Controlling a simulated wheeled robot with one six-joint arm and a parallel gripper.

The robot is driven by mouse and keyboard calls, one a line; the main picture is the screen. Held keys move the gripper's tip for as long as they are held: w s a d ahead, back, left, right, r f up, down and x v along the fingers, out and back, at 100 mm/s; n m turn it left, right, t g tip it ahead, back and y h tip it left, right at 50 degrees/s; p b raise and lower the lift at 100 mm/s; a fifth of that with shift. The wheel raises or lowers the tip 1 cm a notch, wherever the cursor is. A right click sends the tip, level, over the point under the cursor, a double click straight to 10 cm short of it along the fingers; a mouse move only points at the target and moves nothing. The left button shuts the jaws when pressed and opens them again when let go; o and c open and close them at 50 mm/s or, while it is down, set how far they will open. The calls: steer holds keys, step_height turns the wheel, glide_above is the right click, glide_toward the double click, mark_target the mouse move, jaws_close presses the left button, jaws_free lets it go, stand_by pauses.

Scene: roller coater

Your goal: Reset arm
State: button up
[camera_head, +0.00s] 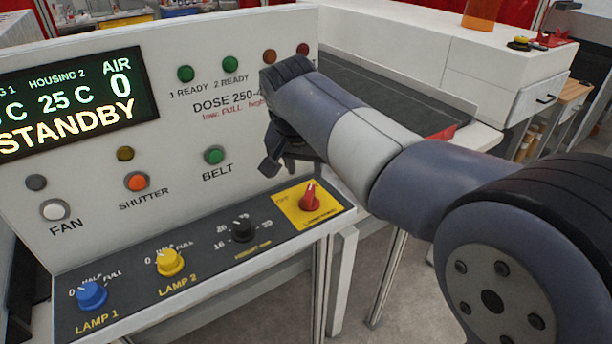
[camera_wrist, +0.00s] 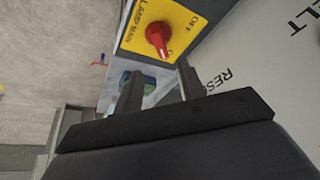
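My arm reaches from the right side of the head view across to the control panel (camera_head: 110,200). My gripper (camera_head: 279,163) hangs in front of the panel's upright face, right of the BELT button (camera_head: 214,155) and above the red knob (camera_head: 310,196) on its yellow plate. In the wrist view the two dark fingers of my gripper (camera_wrist: 160,78) stand apart with nothing held between them. The red knob (camera_wrist: 158,36) lies beyond the fingertips there, apart from them. Part of the panel's lettering is hidden behind my arm.
A sloping ledge carries a blue knob (camera_head: 91,294), a yellow knob (camera_head: 170,262) and a black knob (camera_head: 242,228). The display (camera_head: 75,105) reads STANDBY. A dark conveyor belt (camera_head: 385,95) and a white housing (camera_head: 430,50) lie behind my arm. Open floor shows below the ledge.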

mark_target(309, 192)
steer(key=shift+r, duration=0.2)
steer(key=shift+f, duration=0.1)
steer(key=x, duration=1)
steer(key=shift+w+f+p, duration=0.15)
steer(key=shift+f+p, duration=0.25)
steer(key=shift+r, duration=0.1)
